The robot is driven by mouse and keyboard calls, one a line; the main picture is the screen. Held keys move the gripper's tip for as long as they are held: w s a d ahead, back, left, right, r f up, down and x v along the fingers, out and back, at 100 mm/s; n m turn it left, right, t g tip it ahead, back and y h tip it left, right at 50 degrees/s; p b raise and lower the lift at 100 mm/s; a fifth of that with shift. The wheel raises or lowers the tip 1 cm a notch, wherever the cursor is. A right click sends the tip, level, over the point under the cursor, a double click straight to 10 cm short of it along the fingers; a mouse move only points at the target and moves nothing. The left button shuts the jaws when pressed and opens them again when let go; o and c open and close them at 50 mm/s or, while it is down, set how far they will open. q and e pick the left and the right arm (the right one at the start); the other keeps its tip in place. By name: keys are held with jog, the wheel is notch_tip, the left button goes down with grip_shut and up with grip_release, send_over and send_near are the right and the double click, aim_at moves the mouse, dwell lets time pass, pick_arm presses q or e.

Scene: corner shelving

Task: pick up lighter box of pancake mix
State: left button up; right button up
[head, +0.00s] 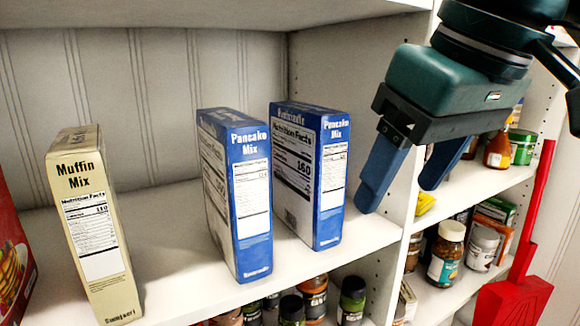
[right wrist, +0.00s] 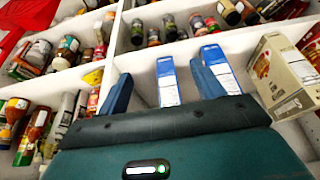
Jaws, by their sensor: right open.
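Two blue pancake mix boxes stand upright side by side on the white shelf, and I cannot tell which is lighter. The left box (head: 252,200) is nearer the shelf's front edge. The right box (head: 331,185) stands slightly farther back, close to the divider. My right gripper (head: 398,194) is open and empty, to the right of the right box, fingers pointing down. In the right wrist view, that box (right wrist: 168,84) shows between my open fingers (right wrist: 160,72), and the other box (right wrist: 218,68) shows past one finger. My left gripper is not in view.
A muffin mix box (head: 96,230) stands at the left, with a red box (head: 12,255) beyond it. A vertical divider (head: 400,190) separates this shelf from side shelves of jars (head: 446,252). More jars stand below. Bare shelf lies between the muffin and pancake boxes.

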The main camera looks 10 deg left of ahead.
aim_at(329, 151)
jog(key=w+a+p, duration=0.1)
jog(key=w+a, duration=0.1)
jog(key=w, duration=0.1)
jog(key=w+a+p, duration=0.1)
jog(key=w+a, duration=0.1)
jog(key=w, duration=0.1)
jog(key=w+a+p, duration=0.1)
jog(key=w+a, duration=0.2)
jog(key=shift+w+f, duration=0.25)
jog(key=shift+f, duration=0.3)
jog(key=c, duration=1)
